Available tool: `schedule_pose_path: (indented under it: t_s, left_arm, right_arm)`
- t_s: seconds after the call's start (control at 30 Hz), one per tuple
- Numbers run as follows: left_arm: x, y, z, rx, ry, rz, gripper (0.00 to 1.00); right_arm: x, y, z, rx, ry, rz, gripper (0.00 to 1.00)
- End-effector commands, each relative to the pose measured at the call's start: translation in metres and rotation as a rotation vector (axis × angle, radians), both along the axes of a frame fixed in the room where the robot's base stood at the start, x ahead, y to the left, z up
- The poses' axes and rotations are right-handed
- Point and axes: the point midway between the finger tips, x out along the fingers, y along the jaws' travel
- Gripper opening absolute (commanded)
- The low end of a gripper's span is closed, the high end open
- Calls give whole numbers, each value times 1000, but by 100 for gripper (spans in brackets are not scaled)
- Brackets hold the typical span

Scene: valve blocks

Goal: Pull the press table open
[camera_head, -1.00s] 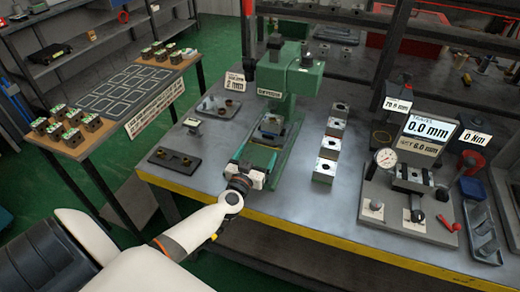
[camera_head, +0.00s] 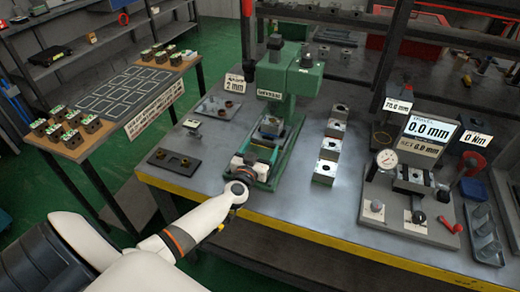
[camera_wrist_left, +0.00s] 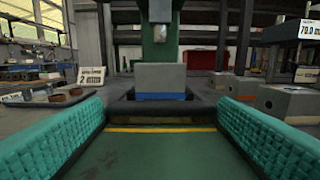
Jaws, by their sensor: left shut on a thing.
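The green press (camera_head: 292,75) stands on the workbench. A grey block with a blue base (camera_head: 270,126) sits under its ram; it also shows in the left wrist view (camera_wrist_left: 160,80). My left gripper (camera_head: 255,165) is at the front of the press table (camera_head: 267,142). In the left wrist view my teal-padded fingers (camera_wrist_left: 163,120) stand wide on either side of the table's front, with a dark crossbar (camera_wrist_left: 160,108) between them. The gripper is shut on the press table; the exact contact is hard to see. My right gripper is out of view.
Several metal blocks (camera_head: 330,145) stand in a row right of the press. A dark tray (camera_head: 174,161) lies to its left. A gauge fixture (camera_head: 410,200) stands farther right. The bench's yellow front edge (camera_head: 300,234) runs below my gripper.

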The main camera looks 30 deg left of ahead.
Motion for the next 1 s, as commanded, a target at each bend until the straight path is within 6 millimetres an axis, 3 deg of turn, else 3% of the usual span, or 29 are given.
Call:
schedule_pose_path:
  t_s: [0.17, 0.4, 0.6, 1.0]
  left_arm:
    - [-27, -5, 2, 2, 8, 3, 41]
    - [-96, -22, 2, 2, 11, 3, 41]
    - [-134, -31, 1, 2, 6, 3, 41]
    - [-141, -33, 0, 2, 0, 2, 41]
  right_arm:
    - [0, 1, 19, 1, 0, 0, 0]
    - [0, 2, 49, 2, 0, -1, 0]
    - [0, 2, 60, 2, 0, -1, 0]
    - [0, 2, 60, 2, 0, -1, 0]
